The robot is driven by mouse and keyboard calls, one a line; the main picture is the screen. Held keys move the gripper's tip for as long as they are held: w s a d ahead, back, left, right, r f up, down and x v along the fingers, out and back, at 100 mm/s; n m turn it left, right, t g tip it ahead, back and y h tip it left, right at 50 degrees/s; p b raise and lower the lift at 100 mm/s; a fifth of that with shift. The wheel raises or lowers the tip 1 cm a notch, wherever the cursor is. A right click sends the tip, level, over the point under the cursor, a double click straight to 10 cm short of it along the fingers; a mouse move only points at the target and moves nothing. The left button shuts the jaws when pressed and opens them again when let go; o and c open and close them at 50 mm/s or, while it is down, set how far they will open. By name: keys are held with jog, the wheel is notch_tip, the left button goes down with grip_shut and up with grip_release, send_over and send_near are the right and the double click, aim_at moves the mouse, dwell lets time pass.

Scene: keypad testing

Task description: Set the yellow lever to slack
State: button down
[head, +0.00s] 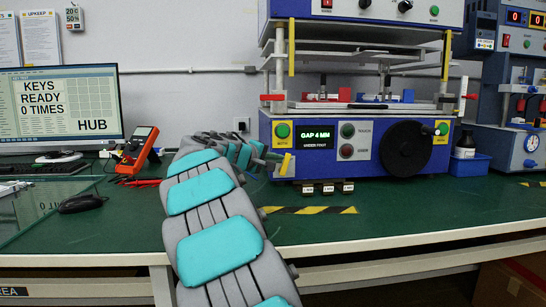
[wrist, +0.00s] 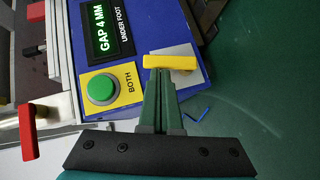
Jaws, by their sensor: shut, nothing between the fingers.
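The yellow lever (head: 285,164) sits low on the left of the blue machine's front (head: 320,172), below a green button. In the wrist view the yellow lever (wrist: 171,62) lies across a grey plate (wrist: 186,68); I can read no position marks on it. My gripper (wrist: 160,74) is shut and empty, its fingertips right at the lever's near side, around its left half; I cannot tell if they touch it. In the head view my gripper (head: 268,158) is just left of the lever, partly hidden by my arm.
A green button (wrist: 101,89) marked BOTH is left of my fingers, with a GAP 4 MM display (head: 316,135) above. A red lever (wrist: 30,132) sticks out at the far left. A black handwheel (head: 404,149) is further right. Small labelled blocks (head: 328,188) stand on the bench before the machine.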

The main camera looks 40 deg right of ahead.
jog(key=d+m+y+p, duration=0.1)
jog(key=y, duration=0.1)
jog(key=s+d+r+m+t+y+p, duration=0.1)
jog(key=m+y+p, duration=0.1)
jog(key=shift+s+d, duration=0.15)
jog(key=shift+s, duration=0.05)
jog(key=d+m+y+p, duration=0.1)
jog(key=y, duration=0.1)
jog(key=s+d+f+m+t+y+p, duration=0.1)
jog(key=y, duration=0.1)
jog(key=shift+s+d+f+t, duration=0.1)
jog(key=shift+s+f+t, duration=0.1)
jog(key=shift+t, duration=0.1)
jog(key=shift+r, duration=0.2)
jog(key=shift+r+p, duration=0.55)
jog(key=shift+r, duration=0.15)
